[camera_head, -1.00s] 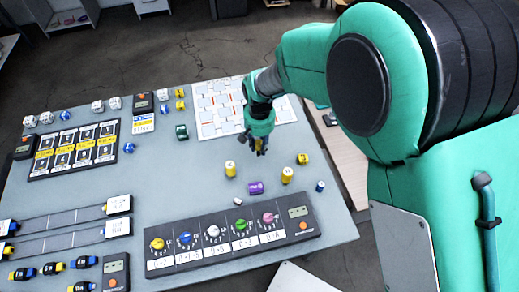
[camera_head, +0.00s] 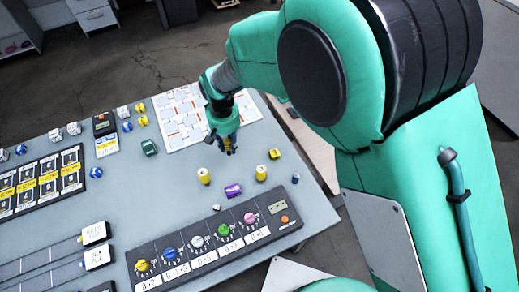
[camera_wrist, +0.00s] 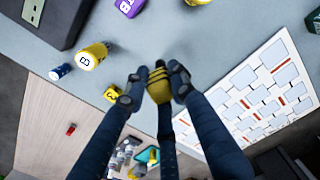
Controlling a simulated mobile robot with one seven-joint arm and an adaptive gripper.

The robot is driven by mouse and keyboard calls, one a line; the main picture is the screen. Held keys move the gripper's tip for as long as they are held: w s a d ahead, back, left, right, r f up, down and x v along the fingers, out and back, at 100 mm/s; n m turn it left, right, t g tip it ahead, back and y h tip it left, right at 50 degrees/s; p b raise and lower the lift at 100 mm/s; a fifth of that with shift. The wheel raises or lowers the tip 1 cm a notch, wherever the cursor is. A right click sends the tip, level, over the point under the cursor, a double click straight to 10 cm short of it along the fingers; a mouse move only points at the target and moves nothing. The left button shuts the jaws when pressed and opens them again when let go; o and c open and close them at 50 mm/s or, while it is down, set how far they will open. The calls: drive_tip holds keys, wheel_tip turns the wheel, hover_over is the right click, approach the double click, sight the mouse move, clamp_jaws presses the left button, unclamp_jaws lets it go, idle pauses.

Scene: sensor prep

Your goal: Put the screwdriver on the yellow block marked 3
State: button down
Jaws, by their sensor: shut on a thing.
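My gripper (camera_wrist: 156,85) is shut on a yellow thing with dark bands (camera_wrist: 157,86), which looks like the screwdriver's handle. Its shaft cannot be made out. In the head view my gripper (camera_head: 228,149) is over the table, behind two yellow cylinders. A small yellow block (camera_wrist: 113,94) with a dark mark sits near the table edge, left of the fingers in the wrist view. It also shows in the head view (camera_head: 274,154), right of my gripper. Its mark is too small to read surely.
Yellow cylinders (camera_head: 204,176) (camera_head: 261,173), a purple block (camera_head: 233,190) and a small blue cylinder (camera_head: 296,178) stand near my gripper. A knob panel (camera_head: 200,247) lies in front. A white patterned board (camera_head: 184,112) lies behind. Two more yellow blocks (camera_head: 142,120) stand at the back left.

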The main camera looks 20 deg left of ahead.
drive_tip(key=r, duration=0.2)
drive_tip(key=d+r, duration=0.1)
drive_tip(key=shift+r, duration=0.4)
drive_tip(key=s+d+m+p, duration=0.2)
drive_tip(key=d+m, duration=0.3)
drive_tip(key=d, duration=1.7)
wheel_tip(320, 180, down, 7)
drive_tip(key=shift+n, duration=0.3)
drive_tip(key=w+a+b, duration=0.1)
drive_tip(key=w+a, duration=0.1)
drive_tip(key=w, duration=0.2)
drive_tip(key=w+a+f, duration=0.1)
drive_tip(key=w+a, duration=0.2)
drive_tip(key=w, duration=0.1)
drive_tip(key=w+a+b, duration=0.1)
drive_tip(key=w+a, duration=0.2)
drive_tip(key=w, duration=0.1)
drive_tip(key=shift+w+f+b, duration=0.3)
drive_tip(key=shift+b, duration=0.05)
